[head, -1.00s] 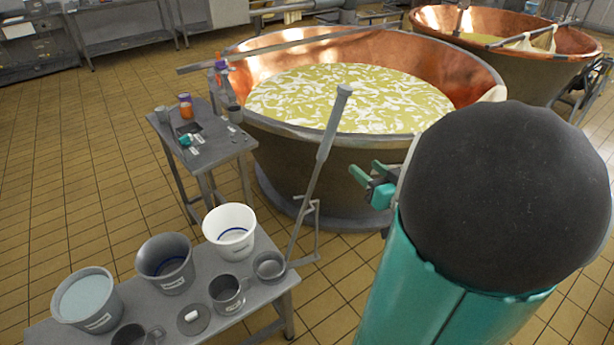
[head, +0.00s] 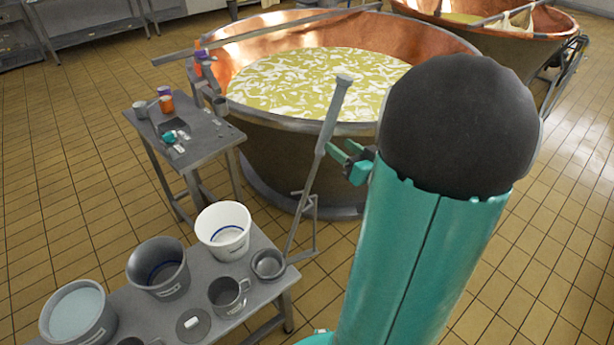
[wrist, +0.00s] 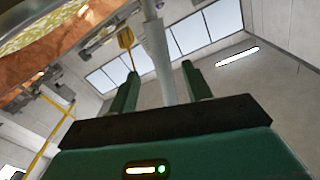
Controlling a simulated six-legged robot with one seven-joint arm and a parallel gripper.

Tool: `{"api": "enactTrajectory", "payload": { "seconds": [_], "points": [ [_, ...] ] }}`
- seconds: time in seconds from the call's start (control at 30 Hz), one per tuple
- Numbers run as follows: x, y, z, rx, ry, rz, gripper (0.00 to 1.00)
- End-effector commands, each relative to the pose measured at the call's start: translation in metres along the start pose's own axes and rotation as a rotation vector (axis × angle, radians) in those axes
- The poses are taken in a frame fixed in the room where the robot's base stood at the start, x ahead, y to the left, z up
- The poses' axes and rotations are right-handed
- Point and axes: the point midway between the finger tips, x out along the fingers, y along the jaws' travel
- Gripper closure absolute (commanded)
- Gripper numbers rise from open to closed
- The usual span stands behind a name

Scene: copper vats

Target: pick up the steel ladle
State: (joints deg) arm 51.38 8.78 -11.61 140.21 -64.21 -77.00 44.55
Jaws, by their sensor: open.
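The steel ladle (head: 327,127) stands tilted, its long grey handle rising from a small round bowl (head: 268,264) at the bench's right end. My gripper (head: 342,154) is open beside the handle, a little below its thick upper grip. In the wrist view, the handle (wrist: 158,50) passes between the two green fingers of my gripper (wrist: 160,72), with visible gaps on both sides. Whether the handle lies fully within the jaws in depth is hard to tell. My arm hides part of the floor and vat behind.
The bench (head: 205,272) holds buckets, including a white bucket (head: 223,231), and a grey jug (head: 227,296). A thin bent-rod frame (head: 315,228) stands by the handle. A large copper vat (head: 300,165) is close behind. A small side table (head: 205,145) is left.

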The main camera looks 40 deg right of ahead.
Motion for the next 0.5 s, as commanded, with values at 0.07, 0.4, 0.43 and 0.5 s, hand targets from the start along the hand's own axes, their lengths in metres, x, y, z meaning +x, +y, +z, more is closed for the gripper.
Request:
{"api": "enactTrajectory", "payload": {
  "seconds": [0.07, 0.4, 0.43, 0.5],
  "points": [
    [0.009, 0.0, 0.001, 0.001, -0.001, 0.0, 0.51],
    [0.049, -0.003, 0.001, 0.002, 0.0, 0.0, 0.51],
    [0.053, -0.003, 0.001, 0.002, 0.0, 0.0, 0.51],
    [0.063, -0.003, 0.001, 0.001, 0.0, 0.001, 0.51]
  ]
}}
